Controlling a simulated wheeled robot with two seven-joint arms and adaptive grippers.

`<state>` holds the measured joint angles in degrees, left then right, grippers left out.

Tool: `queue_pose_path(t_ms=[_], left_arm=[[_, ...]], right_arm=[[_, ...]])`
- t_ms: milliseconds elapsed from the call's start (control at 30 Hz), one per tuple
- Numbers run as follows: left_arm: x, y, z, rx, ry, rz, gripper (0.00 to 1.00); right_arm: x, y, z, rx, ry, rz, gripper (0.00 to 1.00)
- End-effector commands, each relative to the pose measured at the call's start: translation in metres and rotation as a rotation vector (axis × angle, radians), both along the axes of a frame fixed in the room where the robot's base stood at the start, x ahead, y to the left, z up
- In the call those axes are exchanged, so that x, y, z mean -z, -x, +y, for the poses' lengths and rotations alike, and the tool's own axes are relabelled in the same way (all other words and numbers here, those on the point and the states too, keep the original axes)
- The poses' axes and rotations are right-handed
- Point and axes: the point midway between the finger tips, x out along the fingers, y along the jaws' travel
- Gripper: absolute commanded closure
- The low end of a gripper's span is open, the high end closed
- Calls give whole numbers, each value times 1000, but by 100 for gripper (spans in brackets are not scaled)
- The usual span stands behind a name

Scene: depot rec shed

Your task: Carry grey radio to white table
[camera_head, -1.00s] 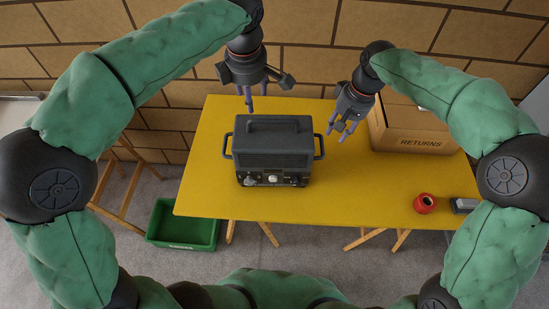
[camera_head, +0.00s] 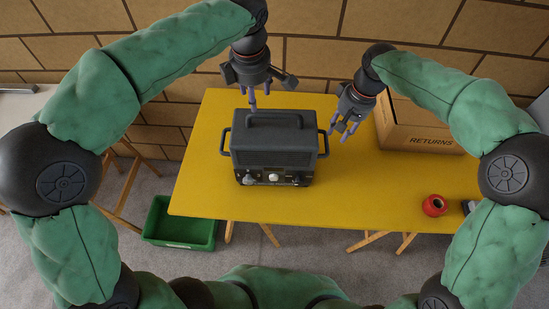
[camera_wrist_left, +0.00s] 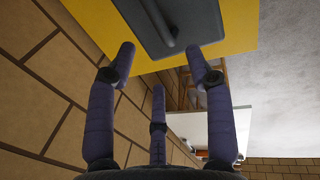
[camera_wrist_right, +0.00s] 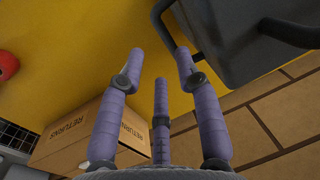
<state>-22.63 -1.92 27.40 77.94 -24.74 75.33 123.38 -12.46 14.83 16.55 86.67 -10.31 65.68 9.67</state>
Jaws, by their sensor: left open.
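The grey radio (camera_head: 272,155) stands upright on a yellow table (camera_head: 200,190), a handle on each side and one on top. My left gripper (camera_head: 259,103) is open just behind the radio; the radio's top shows beyond its fingers in the left wrist view (camera_wrist_left: 195,18). My right gripper (camera_head: 341,133) is open beside the radio's right side handle (camera_head: 325,143). In the right wrist view the handle (camera_wrist_right: 163,18) is close to one finger, contact unclear. A white surface, likely the white table (camera_head: 20,105), shows at the left edge and in the left wrist view (camera_wrist_left: 205,128).
A cardboard RETURNS box (camera_head: 420,138) stands at the table's back right. A red roll (camera_head: 434,205) lies at the right, beside a partly hidden dark object. A green bin (camera_head: 178,228) is on the floor at front left. A brick wall is behind. The table's middle front is clear.

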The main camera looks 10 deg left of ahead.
Motion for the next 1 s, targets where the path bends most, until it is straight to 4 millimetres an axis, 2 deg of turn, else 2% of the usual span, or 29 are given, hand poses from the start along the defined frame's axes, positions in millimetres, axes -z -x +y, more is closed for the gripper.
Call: queue_pose_path(t_ms=[300, 500, 700, 1000], left_arm=[[53, -9, 1, 0, -1, 5, 47], [79, -15, 2, 0, -1, 3, 47], [92, -18, 2, 0, -1, 1, 47], [94, -18, 2, 0, 0, 1, 47]], right_arm=[[53, 3, 9, -2, 2, 6, 66], [79, 3, 14, -1, 1, 4, 66], [93, 3, 16, 0, 0, 3, 66], [95, 3, 17, 0, 0, 2, 66]])
